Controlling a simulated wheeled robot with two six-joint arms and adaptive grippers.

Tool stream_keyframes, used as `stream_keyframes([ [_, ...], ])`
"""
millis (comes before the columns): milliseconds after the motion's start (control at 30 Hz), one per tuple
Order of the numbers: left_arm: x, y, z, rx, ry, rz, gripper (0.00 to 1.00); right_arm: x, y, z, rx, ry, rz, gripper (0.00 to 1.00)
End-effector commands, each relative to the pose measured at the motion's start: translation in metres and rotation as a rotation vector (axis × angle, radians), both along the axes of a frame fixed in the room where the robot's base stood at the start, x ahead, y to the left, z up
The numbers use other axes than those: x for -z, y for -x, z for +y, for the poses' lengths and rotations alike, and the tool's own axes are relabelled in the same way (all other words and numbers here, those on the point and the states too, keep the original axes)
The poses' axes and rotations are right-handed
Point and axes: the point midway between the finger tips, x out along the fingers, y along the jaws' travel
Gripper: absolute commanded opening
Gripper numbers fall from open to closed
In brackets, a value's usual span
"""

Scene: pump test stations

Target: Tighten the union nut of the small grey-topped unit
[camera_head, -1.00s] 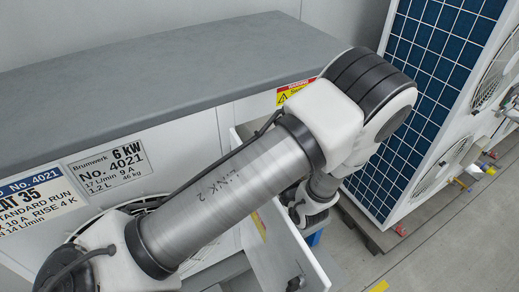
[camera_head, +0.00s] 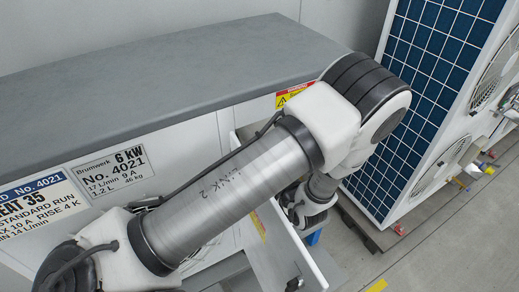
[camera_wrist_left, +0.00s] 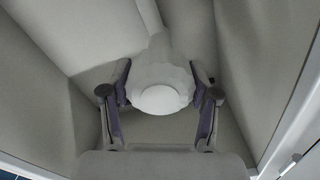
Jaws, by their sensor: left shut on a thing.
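The small unit with the grey top (camera_head: 190,90) fills the left and middle of the head view. Its front bears a 6 kW, No. 4021 plate (camera_head: 108,172). My left arm crosses in front of it and reaches down beside an open panel at its right end. In the left wrist view my left gripper (camera_wrist_left: 161,108) has its two fingers on either side of a pale, faceted piece with a round white end, which I take to be the union nut (camera_wrist_left: 160,72). The gripper is shut on it. In the head view the nut is hidden. My right gripper is not in view.
Pale walls close in around the gripper in the left wrist view. In the head view a unit with a blue gridded panel (camera_head: 425,90) and round fans stands at the right. A yellow warning label (camera_head: 293,94) is on the small unit. Grey floor shows at lower right.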

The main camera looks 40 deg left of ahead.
Motion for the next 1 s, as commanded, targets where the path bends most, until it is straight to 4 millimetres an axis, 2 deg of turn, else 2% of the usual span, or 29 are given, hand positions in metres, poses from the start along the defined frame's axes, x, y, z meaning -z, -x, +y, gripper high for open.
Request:
stream_keyframes([
  [300,-0.001,-0.0005,0.0001,-0.001,-0.042,0.098,0.26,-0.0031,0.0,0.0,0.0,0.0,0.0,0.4],
  [767,-0.0007,-0.0005,0.0001,-0.001,-0.048,0.111,0.26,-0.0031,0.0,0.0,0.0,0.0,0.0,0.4],
  [800,-0.0007,-0.0005,0.0001,-0.001,-0.047,0.11,0.71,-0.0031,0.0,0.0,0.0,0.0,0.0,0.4],
  [833,-0.0007,-0.0005,0.0001,-0.001,-0.047,0.11,0.82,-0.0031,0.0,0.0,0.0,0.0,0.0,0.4],
  [867,-0.0007,-0.0005,0.0001,-0.001,-0.047,0.11,0.86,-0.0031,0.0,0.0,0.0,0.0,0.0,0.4],
  [1000,-0.0003,-0.0003,0.0001,-0.001,-0.047,0.112,0.86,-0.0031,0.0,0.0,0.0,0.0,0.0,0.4],
])
